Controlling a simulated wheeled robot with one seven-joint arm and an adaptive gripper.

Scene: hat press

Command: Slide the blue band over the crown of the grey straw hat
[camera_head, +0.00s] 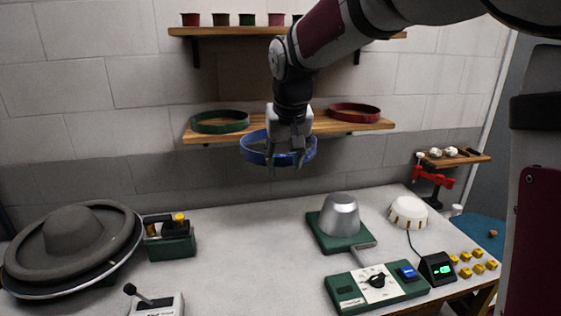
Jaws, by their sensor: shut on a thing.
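The grey straw hat (74,236) lies at the left of the table, its round crown upward and its wide brim on a round stand with a pale rim. My gripper (285,160) points down in the middle of the view, in front of the lower shelf. It is shut on the blue band (256,150) and holds this ring in the air, roughly level. The band is well above the table and far to the right of the hat. The gripper hides part of the band.
The lower shelf (342,126) holds a green band (220,121) and a red band (354,112). A metal dome (339,215) on a green base, a control box (376,288) and a white cap-like object (408,212) stand at right. A green toolbox (170,246) stands beside the hat. The table's middle is clear.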

